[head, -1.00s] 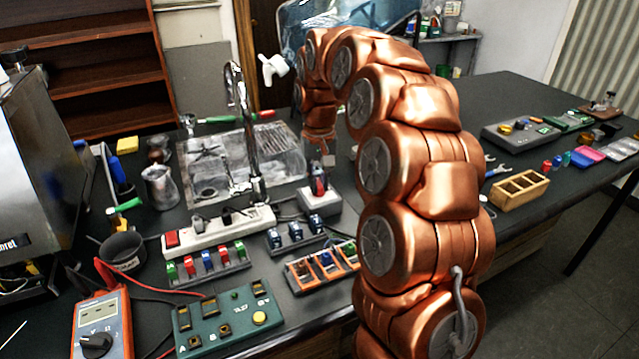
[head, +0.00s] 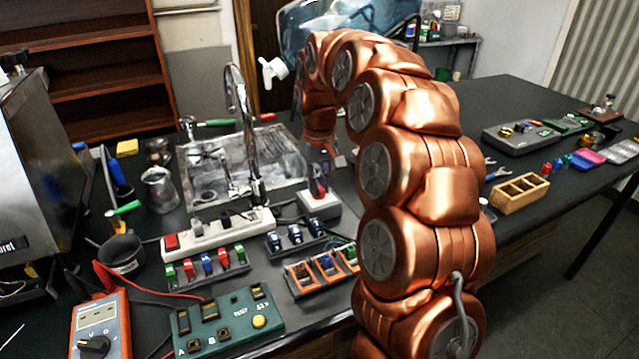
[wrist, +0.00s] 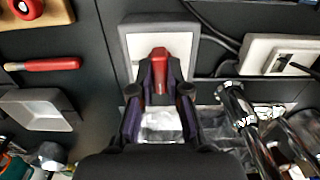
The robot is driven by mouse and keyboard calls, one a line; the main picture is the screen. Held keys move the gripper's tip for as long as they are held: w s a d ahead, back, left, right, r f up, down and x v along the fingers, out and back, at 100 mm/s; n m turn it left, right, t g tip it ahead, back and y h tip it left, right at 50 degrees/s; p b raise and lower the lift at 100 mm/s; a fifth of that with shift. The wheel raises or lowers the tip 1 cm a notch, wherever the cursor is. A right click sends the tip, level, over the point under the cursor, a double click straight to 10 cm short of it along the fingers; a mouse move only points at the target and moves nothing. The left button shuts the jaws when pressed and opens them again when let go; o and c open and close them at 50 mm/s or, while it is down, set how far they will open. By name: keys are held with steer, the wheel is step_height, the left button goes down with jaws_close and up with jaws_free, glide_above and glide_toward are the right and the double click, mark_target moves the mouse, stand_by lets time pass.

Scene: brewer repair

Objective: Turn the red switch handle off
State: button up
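The red switch handle (wrist: 159,62) stands on a pale switch box (wrist: 126,48), seen from above in the wrist view. My gripper (wrist: 160,80) has its dark fingers drawn in close on both sides of the handle. They appear shut on it, with its red top showing between them. In the head view the switch box (head: 328,206) sits behind the power strip, and my gripper (head: 319,183) reaches down over it.
A white power strip (head: 215,233) lies in front of the box, left of it. A tall metal tap (head: 240,110) and sink tray (head: 285,160) stand close behind. Rows of small coloured switches (head: 207,268) and a green panel (head: 230,318) lie nearer. The table at the right has free room.

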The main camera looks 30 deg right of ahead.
mark_target(319, 186)
steer(key=o, duration=0.5)
steer(key=shift+r, duration=0.1)
steer(key=shift+r, duration=5.9)
steer(key=s+a+f+n+p, duration=0.1)
steer(key=s+a, duration=0.3)
steer(key=s, duration=0.4)
steer(key=s+a+f+p, duration=0.1)
steer(key=s+a+f, duration=0.1)
steer(key=s+a, duration=0.45)
steer(key=shift+m+g, duration=0.6)
steer(key=shift+g, duration=0.3)
steer(key=s+f, duration=0.3)
steer(key=s, duration=0.4)
steer(key=s+f+p, duration=0.1)
steer(key=s+f, duration=0.2)
steer(key=s, duration=0.5)
steer(key=s+f, duration=0.4)
steer(key=s, duration=0.3)
steer(key=shift+s+a, duration=0.15)
steer(key=shift+a, duration=0.15)
